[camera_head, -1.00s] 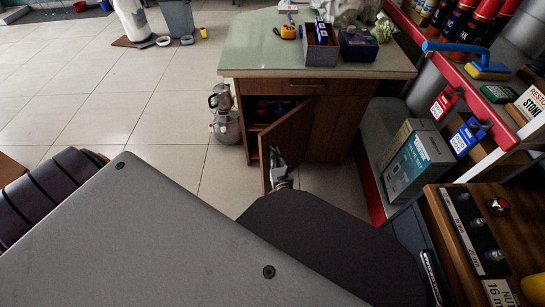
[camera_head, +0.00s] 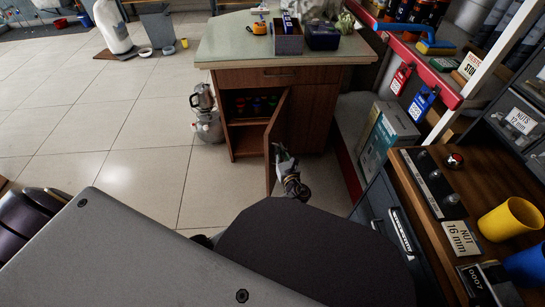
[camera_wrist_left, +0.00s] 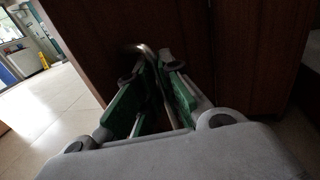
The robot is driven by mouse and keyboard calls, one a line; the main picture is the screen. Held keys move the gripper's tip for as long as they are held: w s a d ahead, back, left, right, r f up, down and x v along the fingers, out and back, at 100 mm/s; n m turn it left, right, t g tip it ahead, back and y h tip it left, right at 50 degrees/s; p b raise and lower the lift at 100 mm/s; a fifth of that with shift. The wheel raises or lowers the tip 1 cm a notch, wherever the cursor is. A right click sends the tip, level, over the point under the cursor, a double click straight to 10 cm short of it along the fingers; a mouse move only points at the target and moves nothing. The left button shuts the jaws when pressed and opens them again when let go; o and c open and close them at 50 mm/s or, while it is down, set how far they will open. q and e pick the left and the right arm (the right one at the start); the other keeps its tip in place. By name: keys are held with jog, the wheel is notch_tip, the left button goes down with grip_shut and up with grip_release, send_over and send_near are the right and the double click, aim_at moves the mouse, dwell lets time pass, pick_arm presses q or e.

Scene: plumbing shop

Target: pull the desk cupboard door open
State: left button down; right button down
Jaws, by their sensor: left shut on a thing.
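The wooden desk (camera_head: 310,80) stands ahead with a pale green top. Its left cupboard door (camera_head: 270,165) stands partly open, swung toward me, and the inside (camera_head: 250,107) shows small items on a shelf. My left gripper (camera_head: 281,151) is at the door's outer face. In the left wrist view, its green-padded fingers (camera_wrist_left: 157,78) are shut on the metal door handle (camera_wrist_left: 146,50), close to the dark wooden door (camera_wrist_left: 120,35). My right gripper is not in view.
A metal pot and gas bottle (camera_head: 207,120) stand left of the desk.

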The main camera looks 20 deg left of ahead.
pick_arm(q)
jog(key=shift+w+d, duration=0.1)
jog(key=shift+d, duration=0.4)
jog(key=c, duration=1.9)
grip_release()
jog(key=shift+o, duration=0.2)
jog(key=shift+r, duration=0.15)
